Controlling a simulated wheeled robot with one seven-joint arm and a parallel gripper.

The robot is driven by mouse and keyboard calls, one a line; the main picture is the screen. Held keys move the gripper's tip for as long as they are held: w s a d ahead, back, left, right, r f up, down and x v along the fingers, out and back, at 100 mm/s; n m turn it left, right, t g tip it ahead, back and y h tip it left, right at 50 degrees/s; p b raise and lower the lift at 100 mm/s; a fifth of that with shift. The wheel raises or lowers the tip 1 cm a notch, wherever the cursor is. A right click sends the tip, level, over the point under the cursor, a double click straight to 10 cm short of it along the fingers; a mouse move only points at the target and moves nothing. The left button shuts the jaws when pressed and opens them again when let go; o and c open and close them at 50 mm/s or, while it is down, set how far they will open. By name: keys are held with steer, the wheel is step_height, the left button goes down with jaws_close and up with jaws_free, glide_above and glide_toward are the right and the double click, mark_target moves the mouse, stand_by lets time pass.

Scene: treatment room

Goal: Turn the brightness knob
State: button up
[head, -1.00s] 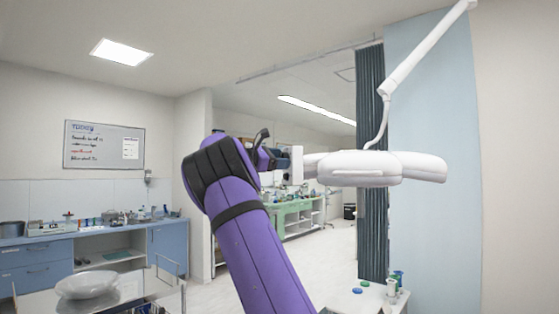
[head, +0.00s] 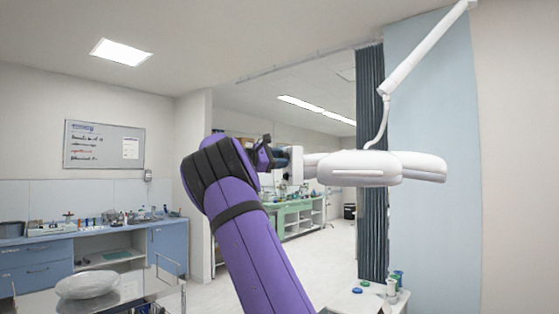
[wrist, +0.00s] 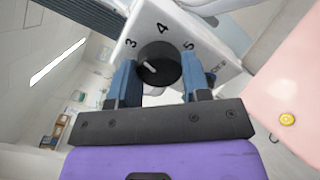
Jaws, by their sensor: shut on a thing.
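The brightness knob (wrist: 158,64) is a round black dial with a white pointer, on a white panel (wrist: 218,40) marked 3, 4 and 5. My gripper (wrist: 159,76) is shut on the knob, one blue finger on each side. In the head view, my gripper (head: 283,158) is at the left end of the white overhead lamp (head: 365,169), against a white housing (head: 296,160). The knob itself is hidden there.
The lamp hangs from a white jointed arm (head: 425,50) in front of a dark curtain (head: 371,240). A metal trolley (head: 165,292) with a bowl (head: 87,285) stands at lower left. A small white table (head: 345,298) with bottles is at lower right.

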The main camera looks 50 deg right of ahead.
steer(key=shift+r+m, duration=0.1)
steer(key=shift+m, duration=10.3)
steer(key=o, duration=0.9)
steer(key=v, duration=1.1)
